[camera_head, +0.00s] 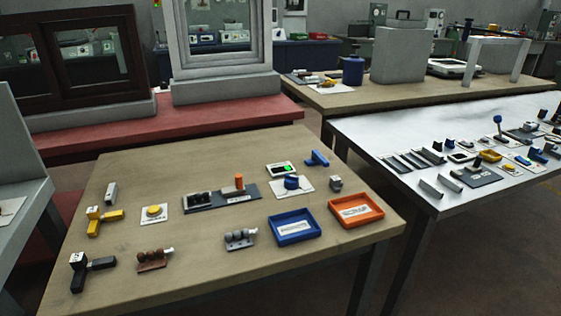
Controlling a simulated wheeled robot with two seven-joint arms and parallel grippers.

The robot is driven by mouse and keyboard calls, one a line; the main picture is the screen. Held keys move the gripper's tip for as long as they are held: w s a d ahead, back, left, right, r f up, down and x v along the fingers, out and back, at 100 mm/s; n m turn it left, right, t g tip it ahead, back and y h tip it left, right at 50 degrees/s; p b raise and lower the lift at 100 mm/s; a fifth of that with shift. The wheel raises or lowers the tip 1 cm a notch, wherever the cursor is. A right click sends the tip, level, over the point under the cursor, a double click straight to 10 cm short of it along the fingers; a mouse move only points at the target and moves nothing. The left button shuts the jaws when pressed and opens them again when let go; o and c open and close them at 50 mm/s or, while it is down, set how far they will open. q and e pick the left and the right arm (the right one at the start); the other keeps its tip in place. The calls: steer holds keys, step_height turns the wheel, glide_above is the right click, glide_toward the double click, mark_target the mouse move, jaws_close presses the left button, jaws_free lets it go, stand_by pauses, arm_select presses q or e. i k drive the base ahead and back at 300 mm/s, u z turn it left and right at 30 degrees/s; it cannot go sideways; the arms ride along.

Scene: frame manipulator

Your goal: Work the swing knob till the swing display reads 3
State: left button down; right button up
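A round blue knob (292,183) sits on a white plate toward the right of the near wooden table. It is the likely swing knob, but I cannot read its label. Just behind it lies a small white panel with a dark window (280,169) and a bright green mark. This may be the swing display; its reading is too small to make out. Neither of my grippers is in view, and nothing touches the knob.
On the wooden table (190,265), a blue tray (294,239) and an orange tray (356,223) lie in front of the knob. A dark block with an orange post (239,183) is left of it, and a blue part (317,158) is behind it.

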mark_target(291, 181)
steer(key=z, duration=2.15)
steer(key=i, duration=1.2)
steer(key=u, duration=1.85)
